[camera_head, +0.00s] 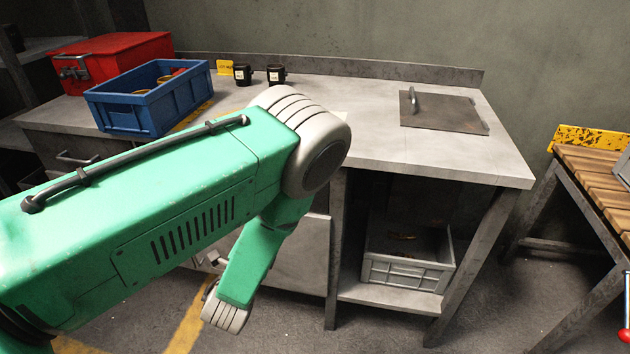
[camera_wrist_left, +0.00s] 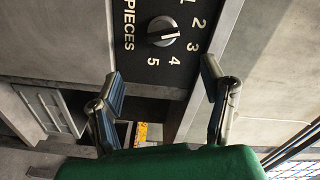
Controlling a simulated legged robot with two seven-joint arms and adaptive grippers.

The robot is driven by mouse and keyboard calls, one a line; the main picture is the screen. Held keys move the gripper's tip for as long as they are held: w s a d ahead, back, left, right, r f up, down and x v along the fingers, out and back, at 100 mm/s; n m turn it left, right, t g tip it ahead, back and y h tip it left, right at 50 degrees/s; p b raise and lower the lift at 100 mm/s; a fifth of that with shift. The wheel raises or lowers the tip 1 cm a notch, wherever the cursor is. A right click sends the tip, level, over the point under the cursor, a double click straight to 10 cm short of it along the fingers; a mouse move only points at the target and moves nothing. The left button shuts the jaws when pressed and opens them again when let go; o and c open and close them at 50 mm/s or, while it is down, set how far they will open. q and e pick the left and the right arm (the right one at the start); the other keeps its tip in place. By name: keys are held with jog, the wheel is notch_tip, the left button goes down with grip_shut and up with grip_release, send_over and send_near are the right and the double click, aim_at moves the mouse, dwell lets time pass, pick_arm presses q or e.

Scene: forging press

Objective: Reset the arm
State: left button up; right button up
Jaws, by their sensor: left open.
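My left arm (camera_head: 150,215) is green with a grey rounded joint and reaches in from the left in the head view. Its forearm bends down in front of the bench; the left gripper cannot be made out there. In the left wrist view my left gripper (camera_wrist_left: 163,82) shows two dark fingers spread apart with nothing between them. Beyond the fingertips is a black panel (camera_wrist_left: 140,68) marked PIECES, with a grey rotary knob (camera_wrist_left: 163,31) and numbers around it. The gripper looks apart from the knob. My right gripper is in neither view.
A grey workbench (camera_head: 440,155) carries a blue crate (camera_head: 150,105), a red box (camera_head: 120,60), two black mugs (camera_head: 276,75) and a metal plate with a handle (camera_head: 445,112). A grey crate (camera_head: 405,270) sits on the lower shelf. A wooden-slatted table (camera_head: 595,180) stands at right.

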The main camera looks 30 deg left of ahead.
pick_arm(q)
jog(key=s+f+n+g, duration=0.5)
jog(key=s+f+g, duration=0.1)
jog(key=s+f, duration=0.15)
jog(key=s+d+f+n+g+h, duration=0.2)
jog(key=s+g, duration=0.3)
jog(key=s, duration=0.5)
jog(key=s+d+f+n+g+h, duration=0.2)
jog(key=s+g, duration=0.4)
jog(key=s, duration=0.4)
jog(key=shift+s+d+f+n, duration=0.3)
jog(key=shift+d+f+n, duration=0.45)
jog(key=shift+d+n, duration=0.15)
